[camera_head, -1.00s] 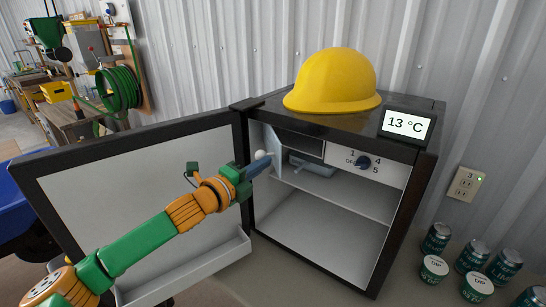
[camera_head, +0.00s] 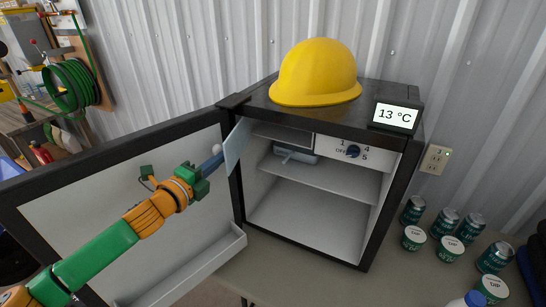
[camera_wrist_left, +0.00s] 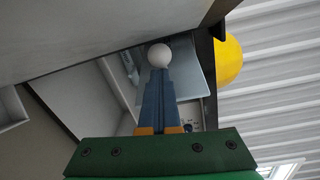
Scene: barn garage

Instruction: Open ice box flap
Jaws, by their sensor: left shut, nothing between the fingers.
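The small fridge (camera_head: 373,222) stands with its door (camera_head: 85,185) wide open to the left. The ice box flap (camera_head: 237,145), a pale bluish panel, is swung outward from the upper left of the interior. The ice box compartment (camera_head: 283,133) stands open, with a blue-grey item (camera_head: 297,154) inside. My left gripper (camera_head: 219,160) is shut and empty, its blue fingertips close to the flap's white knob (camera_head: 217,148). In the left wrist view the knob (camera_wrist_left: 159,55) sits just beyond the fingertips, with the flap (camera_wrist_left: 188,75) behind; contact cannot be told. My right gripper is out of view.
A yellow hard hat (camera_head: 316,72) and a temperature display (camera_head: 396,116) are on the fridge top. Several cans (camera_head: 445,222) and dip tubs (camera_head: 413,238) stand right of the fridge. The open door and its shelf (camera_head: 200,265) lie beside my left arm.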

